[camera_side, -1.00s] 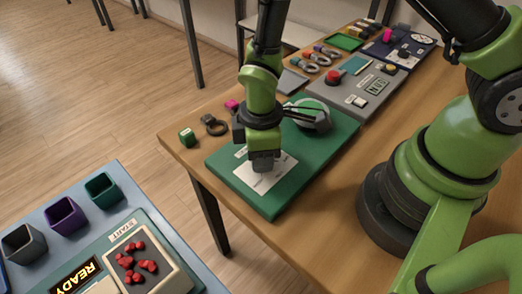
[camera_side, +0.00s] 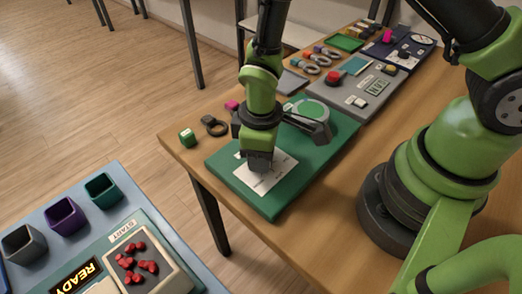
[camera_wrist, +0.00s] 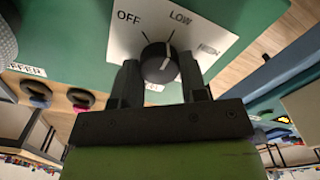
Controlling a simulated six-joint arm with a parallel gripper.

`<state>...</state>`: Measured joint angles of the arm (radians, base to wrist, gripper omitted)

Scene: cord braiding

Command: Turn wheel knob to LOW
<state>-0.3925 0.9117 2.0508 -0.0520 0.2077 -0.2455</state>
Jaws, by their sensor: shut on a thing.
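The dark round knob (camera_wrist: 159,63) sits on a white label plate (camera_wrist: 112,38) marked OFF, LOW and HIGH in the wrist view. A short pale line shows on the knob's face; I cannot tell for certain which mark it lines up with. My gripper (camera_wrist: 160,72) has one finger on each side of the knob and is shut on it. In the side view, my gripper (camera_side: 259,163) points down onto the white plate (camera_side: 277,178) on the green board (camera_side: 268,206), and hides the knob.
A round green-topped wheel (camera_side: 309,107) stands on the board behind my gripper. A grey panel (camera_side: 345,98) with a red button is farther back. A blue bench (camera_side: 82,200) is at front left.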

